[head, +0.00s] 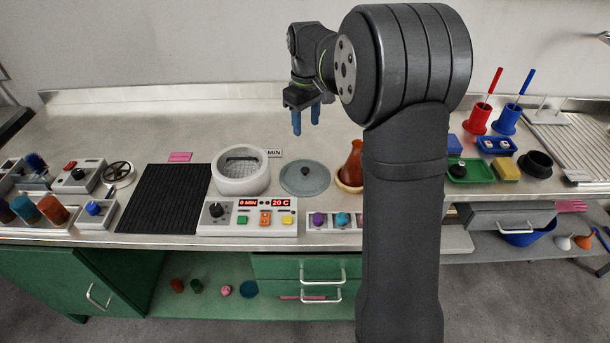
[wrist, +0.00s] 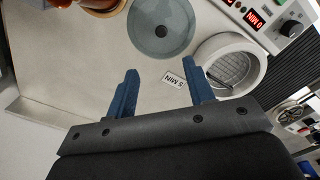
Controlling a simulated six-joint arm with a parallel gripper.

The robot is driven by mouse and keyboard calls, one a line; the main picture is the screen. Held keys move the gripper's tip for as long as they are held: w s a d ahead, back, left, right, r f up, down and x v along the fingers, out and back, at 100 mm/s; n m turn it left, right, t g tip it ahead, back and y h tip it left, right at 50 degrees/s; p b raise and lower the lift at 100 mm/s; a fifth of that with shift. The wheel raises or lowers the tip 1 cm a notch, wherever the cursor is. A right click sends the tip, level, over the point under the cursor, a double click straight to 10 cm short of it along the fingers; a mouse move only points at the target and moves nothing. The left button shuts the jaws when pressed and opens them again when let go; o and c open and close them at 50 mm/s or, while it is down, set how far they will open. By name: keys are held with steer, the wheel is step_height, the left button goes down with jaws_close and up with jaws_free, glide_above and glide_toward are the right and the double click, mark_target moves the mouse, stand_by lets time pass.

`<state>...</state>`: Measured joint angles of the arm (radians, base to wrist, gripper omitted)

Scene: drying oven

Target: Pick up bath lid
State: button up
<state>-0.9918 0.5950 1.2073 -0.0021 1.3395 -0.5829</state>
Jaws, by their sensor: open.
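The bath lid (head: 304,179) is a flat grey-blue disc with a dark knob at its centre. It lies on the steel bench between the white bath and an orange-brown flask. It also shows whole at the top of the wrist view (wrist: 161,27). My gripper (head: 306,122) has blue fingers, is open and empty, and hangs above the bench behind the lid, apart from it. In the wrist view the two fingers (wrist: 160,85) point towards the lid. The white round bath (head: 241,173) stands open, with a rack inside.
A control panel (head: 248,216) reading 0 MIN and 20 C sits in front of the bath. The orange-brown flask (head: 352,163) stands just right of the lid. A "5 MIN" label (wrist: 174,80) lies on the bench near the bath. The bench behind is clear.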

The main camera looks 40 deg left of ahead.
mark_target(305, 169)
step_height(305, 169, down, 16)
steer(key=shift+s+a+f, duration=0.1)
steer(key=shift+a, duration=0.05)
stand_by(0.4)
steer(key=shift+c, duration=0.2)
jaws_close()
